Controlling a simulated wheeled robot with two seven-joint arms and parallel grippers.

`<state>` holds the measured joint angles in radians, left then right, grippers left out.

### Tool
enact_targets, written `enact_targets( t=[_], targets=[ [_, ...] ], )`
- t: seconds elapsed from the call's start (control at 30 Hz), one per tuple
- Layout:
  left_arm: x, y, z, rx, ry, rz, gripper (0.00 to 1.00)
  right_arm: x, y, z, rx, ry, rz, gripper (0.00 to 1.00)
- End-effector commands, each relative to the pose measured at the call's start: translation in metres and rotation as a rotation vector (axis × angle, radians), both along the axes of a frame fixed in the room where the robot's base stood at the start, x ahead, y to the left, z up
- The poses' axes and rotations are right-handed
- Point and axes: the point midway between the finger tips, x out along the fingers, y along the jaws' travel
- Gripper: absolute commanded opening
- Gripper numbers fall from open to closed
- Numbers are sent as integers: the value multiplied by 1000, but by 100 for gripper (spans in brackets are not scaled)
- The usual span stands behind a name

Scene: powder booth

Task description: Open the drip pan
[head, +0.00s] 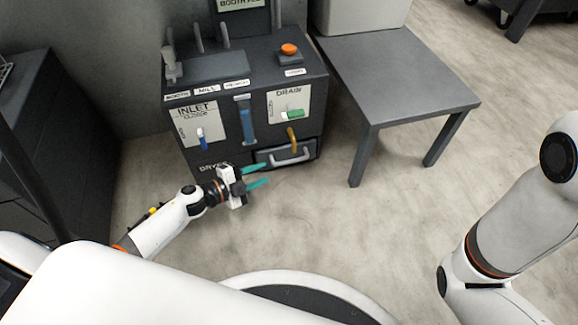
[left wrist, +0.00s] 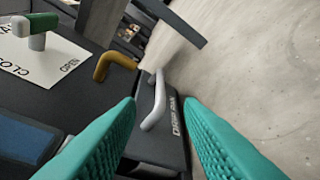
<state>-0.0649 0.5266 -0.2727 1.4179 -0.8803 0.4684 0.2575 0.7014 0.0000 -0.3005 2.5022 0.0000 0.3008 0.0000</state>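The drip pan (head: 268,157) is a dark drawer front low on the dark cabinet, with a pale bar handle (head: 293,157). In the left wrist view the drip pan (left wrist: 172,142) carries a "DRIP PAN" label, and its handle (left wrist: 155,103) lies ahead, between the lines of the two fingers. The pan looks closed, or nearly so. My left gripper (head: 262,174) is open with teal fingers, empty, just left of and in front of the handle, apart from it. It also shows in the left wrist view (left wrist: 160,115). My right gripper is out of view; only the right arm shows.
A yellow bent spout (head: 292,138) hangs just above the handle. A grey table (head: 400,75) stands to the right. The floor in front is clear.

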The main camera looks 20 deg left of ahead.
Motion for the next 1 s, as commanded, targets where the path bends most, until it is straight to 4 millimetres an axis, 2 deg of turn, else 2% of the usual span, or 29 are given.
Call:
enact_targets(
  t=[0.03,0.2,0.5,0.93,1.0],
  targets=[
    [9,-6,-5,-1,-5,-1,34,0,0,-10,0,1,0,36],
    [37,-26,-14,0,-5,0,34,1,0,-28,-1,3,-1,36],
    [73,-53,-22,-1,-2,2,34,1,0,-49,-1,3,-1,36],
    [80,-59,-22,-2,1,2,34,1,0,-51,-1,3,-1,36],
    [80,-59,-22,-2,1,2,23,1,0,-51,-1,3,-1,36]
  ],
)
